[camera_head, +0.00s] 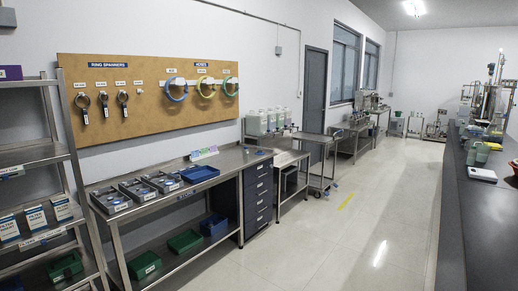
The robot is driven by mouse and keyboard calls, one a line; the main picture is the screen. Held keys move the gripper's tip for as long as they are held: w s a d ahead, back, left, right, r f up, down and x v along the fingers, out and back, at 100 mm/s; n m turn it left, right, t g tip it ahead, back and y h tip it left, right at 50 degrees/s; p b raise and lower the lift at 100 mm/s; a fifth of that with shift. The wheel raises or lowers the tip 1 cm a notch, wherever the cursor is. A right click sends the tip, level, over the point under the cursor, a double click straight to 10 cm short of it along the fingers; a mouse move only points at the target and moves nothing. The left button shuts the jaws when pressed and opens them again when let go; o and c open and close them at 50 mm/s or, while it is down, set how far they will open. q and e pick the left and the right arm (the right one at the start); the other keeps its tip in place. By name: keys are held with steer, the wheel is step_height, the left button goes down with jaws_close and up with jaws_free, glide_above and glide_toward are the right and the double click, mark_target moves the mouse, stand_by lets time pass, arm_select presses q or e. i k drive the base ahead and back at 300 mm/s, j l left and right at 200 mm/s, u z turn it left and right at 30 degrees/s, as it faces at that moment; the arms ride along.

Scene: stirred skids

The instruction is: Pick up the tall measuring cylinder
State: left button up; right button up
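I cannot make out a tall measuring cylinder in the head view. Small items, including a green and grey one (478,154), stand on the dark counter (485,225) at the right, too small to identify. Neither of my grippers is in view.
A steel bench (145,203) with grey trays and a blue tray (200,173) runs along the left wall beside a drawer unit (258,198). A shelf rack (35,155) stands far left. A trolley (320,160) stands beyond. The pale floor (350,240) between bench and counter is clear.

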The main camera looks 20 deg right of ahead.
mark_target(259, 152)
steer(key=z, duration=0.1)
steer(key=i+z, duration=0.35)
steer(key=i, duration=0.3)
steer(key=i+j+z, duration=0.2)
steer(key=i+z, duration=0.15)
steer(key=i, duration=0.3)
steer(key=i+l+z, duration=0.2)
steer(key=i+z, duration=0.15)
steer(key=i, duration=0.2)
steer(key=i+z, duration=0.35)
steer(key=i, duration=0.15)
steer(key=i+j+z, duration=0.1)
steer(key=i+z, duration=0.25)
steer(key=i, duration=0.2)
steer(key=i+u, duration=0.15)
steer(key=i, duration=0.45)
steer(key=i+u, duration=0.2)
steer(key=i, duration=0.4)
steer(key=i+u, duration=0.15)
steer(key=i, duration=0.5)
steer(key=i+l+u, duration=0.2)
steer(key=i, duration=0.4)
